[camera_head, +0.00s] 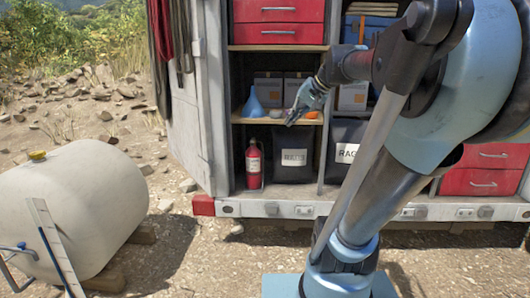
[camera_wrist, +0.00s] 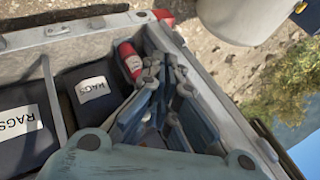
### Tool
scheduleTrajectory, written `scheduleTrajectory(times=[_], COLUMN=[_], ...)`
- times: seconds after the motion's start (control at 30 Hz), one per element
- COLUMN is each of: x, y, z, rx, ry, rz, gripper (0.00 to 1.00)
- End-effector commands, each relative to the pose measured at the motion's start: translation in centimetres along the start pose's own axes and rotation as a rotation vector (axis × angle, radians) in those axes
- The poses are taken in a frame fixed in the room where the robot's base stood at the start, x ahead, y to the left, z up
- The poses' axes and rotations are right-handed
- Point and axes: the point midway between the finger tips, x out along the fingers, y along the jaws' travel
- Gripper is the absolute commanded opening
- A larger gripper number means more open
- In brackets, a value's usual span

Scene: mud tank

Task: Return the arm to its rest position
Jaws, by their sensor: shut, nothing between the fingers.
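My arm, blue and black, rises from the lower middle of the head view and bends back left at the upper right. My gripper (camera_head: 293,119) hangs at its end in front of the open shelves, pointing down. It is shut with nothing in it. In the wrist view my gripper (camera_wrist: 165,76) shows its linked fingers together, with a fire extinguisher beside them in the picture. How far the fingertips are from the shelf board cannot be told.
The cabinet holds a blue funnel (camera_head: 253,104), boxes (camera_head: 268,90), a red fire extinguisher (camera_head: 253,165) and dark rag bags (camera_head: 293,170). Red drawers (camera_head: 278,12) are above. A pale tank (camera_head: 85,205) stands on open gravel at left. An open door (camera_head: 183,110) flanks the shelves.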

Motion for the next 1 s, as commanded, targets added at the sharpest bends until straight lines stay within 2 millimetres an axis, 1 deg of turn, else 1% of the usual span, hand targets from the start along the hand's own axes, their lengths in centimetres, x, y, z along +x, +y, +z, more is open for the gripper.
scheduleTrajectory(times=[0.03,0.07,0.1,0.17,0.2,0.27,0.3,0.37,0.4,0.5,0.6,0.7,0.8,1.0], x=[1.0,1.5,2.2,3.1,3.7,4.5,5.0,5.6,6.0,6.6,7.0,7.1,7.1,7.1], y=[2.0,3.2,4.8,7.3,9.0,11.6,13.4,16.0,17.6,21.1,23.5,24.9,25.4,25.4], z=[2.5,3.8,5.6,8.2,9.9,12.4,14.0,16.3,17.7,20.7,22.6,23.7,24.0,23.9], rx=[-0.028,-0.044,-0.065,-0.095,-0.116,-0.146,-0.165,-0.192,-0.208,-0.243,-0.265,-0.278,-0.282,-0.282], ry=[-0.023,-0.037,-0.054,-0.080,-0.097,-0.123,-0.139,-0.162,-0.177,-0.207,-0.226,-0.238,-0.242,-0.241], rz=[0.044,0.071,0.108,0.165,0.203,0.261,0.300,0.357,0.393,0.472,0.528,0.561,0.573,0.572], gripper=[0.00,0.00,0.00,0.00,0.00,0.00,0.00,0.00,0.00,0.00,0.00,0.00,0.00,0.00])
